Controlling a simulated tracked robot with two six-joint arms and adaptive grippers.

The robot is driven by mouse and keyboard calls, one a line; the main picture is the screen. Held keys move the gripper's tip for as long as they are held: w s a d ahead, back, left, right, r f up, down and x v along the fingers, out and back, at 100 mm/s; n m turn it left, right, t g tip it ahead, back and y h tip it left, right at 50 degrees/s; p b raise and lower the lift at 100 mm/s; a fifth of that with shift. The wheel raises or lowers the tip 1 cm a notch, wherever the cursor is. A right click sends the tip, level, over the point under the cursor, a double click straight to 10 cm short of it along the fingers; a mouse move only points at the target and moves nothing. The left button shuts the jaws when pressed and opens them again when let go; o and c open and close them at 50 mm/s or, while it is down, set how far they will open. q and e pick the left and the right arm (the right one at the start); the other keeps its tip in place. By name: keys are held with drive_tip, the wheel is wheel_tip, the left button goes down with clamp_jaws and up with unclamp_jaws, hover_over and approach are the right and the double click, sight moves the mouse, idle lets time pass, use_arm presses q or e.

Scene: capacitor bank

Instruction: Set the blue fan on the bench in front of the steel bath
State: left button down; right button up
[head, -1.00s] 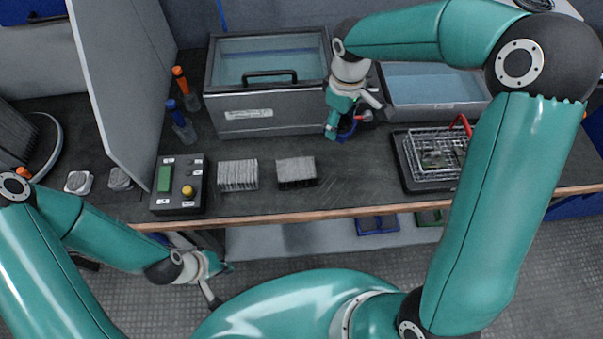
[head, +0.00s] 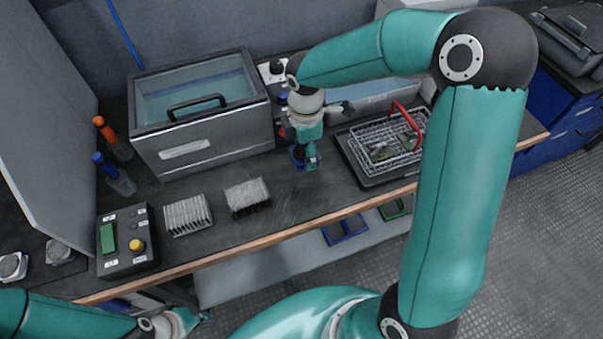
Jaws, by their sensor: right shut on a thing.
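The steel bath (head: 205,150), a lidded grey box with a black handle, stands at the back of the bench (head: 285,205). My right gripper (head: 309,157) points down over the bench, just right of the bath's front corner. It is shut on a small blue thing (head: 298,154), seemingly the blue fan, mostly hidden by the fingers. Whether the blue thing touches the bench cannot be told. My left gripper (head: 188,319) is low at the bottom edge, below the bench's front edge and partly cut off; its finger spacing is unclear.
Two finned blocks (head: 187,215) (head: 248,197) lie in front of the bath. A control box (head: 126,242) and orange and blue bottles (head: 118,178) are at left. A wire basket (head: 385,145) with a red handle sits on a tray at right. Bare bench lies around the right gripper.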

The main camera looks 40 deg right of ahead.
sight(304, 179)
wheel_tip(304, 179, down, 10)
drive_tip(key=shift+r+b, duration=0.2)
drive_tip(key=shift+b, duration=0.1)
drive_tip(key=o, duration=1.2)
drive_tip(key=shift+c, duration=0.2)
drive_tip(key=shift+r, duration=0.1)
drive_tip(key=shift+r, duration=0.2)
wheel_tip(304, 179, up, 12)
drive_tip(key=shift+f+p, duration=0.2)
drive_tip(key=shift+p, duration=0.25)
